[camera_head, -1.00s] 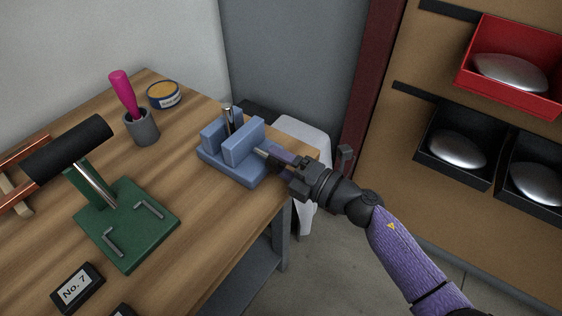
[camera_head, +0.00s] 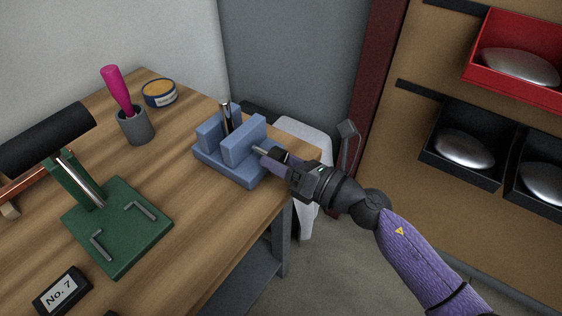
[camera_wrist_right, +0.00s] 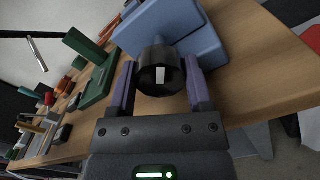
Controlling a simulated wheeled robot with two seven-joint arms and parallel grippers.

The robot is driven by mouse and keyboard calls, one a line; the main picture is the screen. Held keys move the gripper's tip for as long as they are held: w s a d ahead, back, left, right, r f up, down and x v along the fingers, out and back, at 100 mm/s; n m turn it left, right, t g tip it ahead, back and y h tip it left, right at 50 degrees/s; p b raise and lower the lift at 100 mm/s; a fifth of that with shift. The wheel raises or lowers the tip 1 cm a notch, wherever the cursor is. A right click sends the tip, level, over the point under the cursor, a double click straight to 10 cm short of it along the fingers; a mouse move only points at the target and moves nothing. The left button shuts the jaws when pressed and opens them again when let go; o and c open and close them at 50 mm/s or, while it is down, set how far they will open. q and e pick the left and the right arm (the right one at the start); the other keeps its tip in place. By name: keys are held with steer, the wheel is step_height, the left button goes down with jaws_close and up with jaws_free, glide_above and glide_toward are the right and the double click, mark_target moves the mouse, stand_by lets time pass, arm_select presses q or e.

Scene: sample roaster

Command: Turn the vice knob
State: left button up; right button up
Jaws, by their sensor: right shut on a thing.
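A blue vice (camera_head: 231,160) stands on the wooden bench near its right corner, with a metal pin (camera_head: 227,117) upright between its jaws. It fills the upper right of the right wrist view (camera_wrist_right: 205,40). The vice knob (camera_wrist_right: 158,78) is a dark round knob with a white mark on its face, on the vice's near side. My right gripper (camera_head: 268,158) is shut on the knob, one purple finger on either side of it in the right wrist view (camera_wrist_right: 160,88). In the head view the gripper mostly hides the knob. My left gripper is not in view.
A green stand (camera_head: 117,228) with a black roller is on the bench at left. A grey cup (camera_head: 135,127) with a pink-handled tool and a round tin (camera_head: 160,93) stand behind. Black bins (camera_head: 462,150) and a red bin (camera_head: 515,57) hang on the right wall.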

steer(key=n, duration=0.1)
steer(key=n+b, duration=0.1)
steer(key=shift+f+n, duration=0.25)
steer(key=shift+n, duration=0.15)
steer(key=shift+n+b, duration=0.4)
steer(key=shift+n, duration=1.6)
steer(key=shift+r+n+b, duration=0.1)
steer(key=shift+n+b, duration=0.25)
steer(key=shift+n, duration=0.05)
steer(key=o, duration=1.3)
steer(key=shift+r, duration=0.1)
